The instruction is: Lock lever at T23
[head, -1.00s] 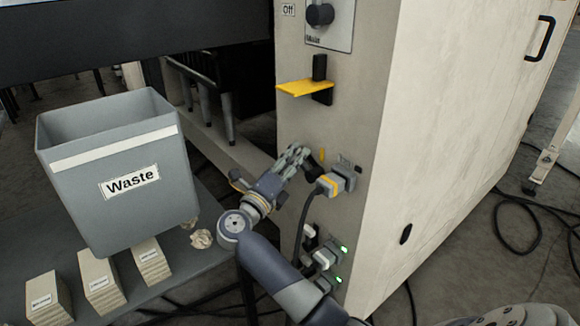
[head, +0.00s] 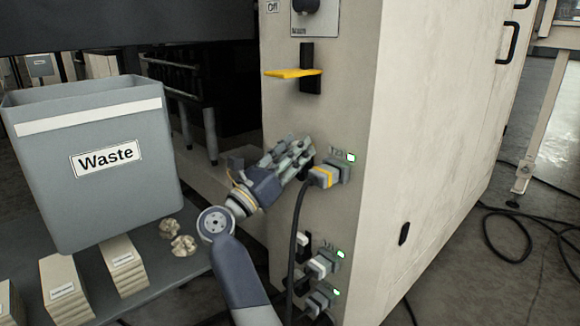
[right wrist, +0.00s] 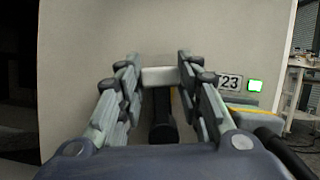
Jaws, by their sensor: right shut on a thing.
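My right gripper (head: 306,152) is at the side of the pale machine cabinet, just left of the T23 label. In the right wrist view its fingers (right wrist: 160,78) are closed around the lock lever, which shows as a black handle (right wrist: 162,118) with a pale piece between the fingertips. The fingers hide most of the lever in the head view. The T23 label (right wrist: 230,83) and a lit green lamp (right wrist: 255,86) are right of the fingers. The T23 plug (head: 324,176), grey with a yellow band, sits in its socket below the lamp (head: 351,157). My left gripper is not in view.
Two more plugs (head: 321,264) with green lamps are lower on the cabinet (head: 345,120). A black cable (head: 294,235) hangs from the T23 plug. A grey waste bin (head: 95,195) stands at left, near stacked blocks (head: 66,290).

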